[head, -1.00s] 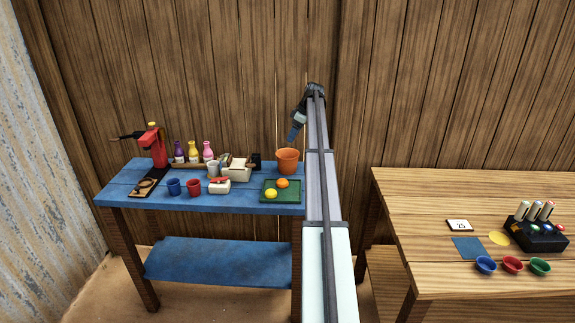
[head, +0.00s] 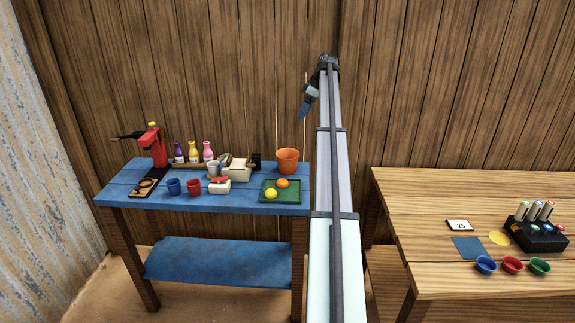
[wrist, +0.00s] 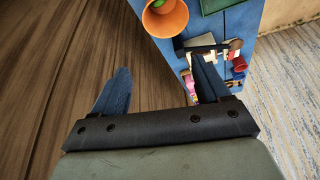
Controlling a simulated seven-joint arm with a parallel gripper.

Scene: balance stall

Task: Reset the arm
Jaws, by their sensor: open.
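My gripper (head: 304,112) is raised above and behind the right end of the blue table (head: 130,184). In the wrist view my gripper (wrist: 158,88) has its two blue fingers well apart, with nothing between them. An orange pot (head: 288,160) stands on the table below the gripper. The orange pot (wrist: 165,16) also shows at the top of the wrist view, with something green inside it.
A green tray (head: 266,199) holds a yellow ball (head: 271,194) and an orange ball (head: 282,184). Cups, bottles and a red device (head: 153,147) stand further left. A wooden table (head: 410,200) with bowls is at right. The plank wall is close behind.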

